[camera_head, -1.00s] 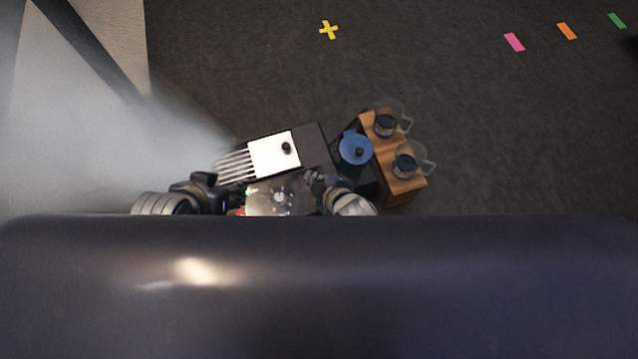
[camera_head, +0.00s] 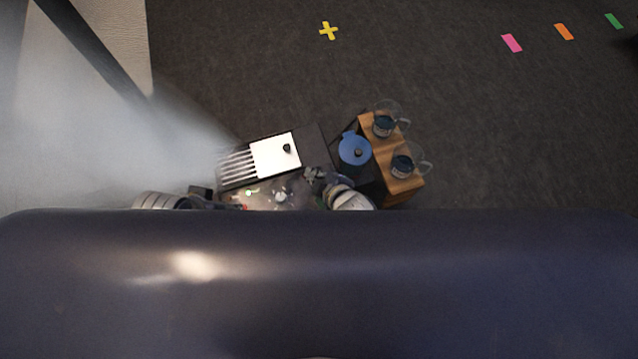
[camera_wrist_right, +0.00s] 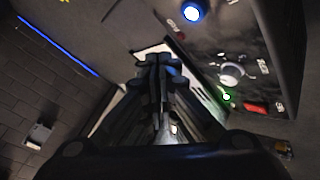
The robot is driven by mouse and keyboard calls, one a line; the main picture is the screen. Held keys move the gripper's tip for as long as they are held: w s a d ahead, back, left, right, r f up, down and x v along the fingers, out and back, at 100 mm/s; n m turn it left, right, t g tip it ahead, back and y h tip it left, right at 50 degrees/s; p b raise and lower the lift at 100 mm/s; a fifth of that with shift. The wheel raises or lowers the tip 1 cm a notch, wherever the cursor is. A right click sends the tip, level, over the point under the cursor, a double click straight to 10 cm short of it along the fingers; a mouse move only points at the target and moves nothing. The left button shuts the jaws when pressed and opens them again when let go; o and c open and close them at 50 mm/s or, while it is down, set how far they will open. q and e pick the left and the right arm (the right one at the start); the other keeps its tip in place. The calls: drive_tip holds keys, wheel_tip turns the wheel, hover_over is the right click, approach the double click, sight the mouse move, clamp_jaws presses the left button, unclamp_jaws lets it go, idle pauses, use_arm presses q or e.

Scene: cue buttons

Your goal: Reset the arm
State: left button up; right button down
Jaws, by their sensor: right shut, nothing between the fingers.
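My right gripper (camera_head: 314,176) is beside a panel with controls (camera_head: 265,194) in the head view. In the right wrist view, its fingers (camera_wrist_right: 155,66) are shut with nothing between them. That view shows the panel at the right, with a pale round knob (camera_wrist_right: 232,73), a lit blue button (camera_wrist_right: 193,11), a small green light (camera_wrist_right: 226,97) and a red button (camera_wrist_right: 256,108). The fingers appear apart from these controls. Part of my left arm (camera_head: 165,201) shows at the left in the head view; its gripper is mostly hidden and its jaws are unclear.
A white plate with a black knob (camera_head: 268,157) lies behind the panel. A blue-lidded pot (camera_head: 354,148) and a wooden stand (camera_head: 382,157) with two glass cups are close to the right gripper. Open dark floor (camera_head: 480,120) lies beyond. Pale haze covers the left.

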idle(0.4)
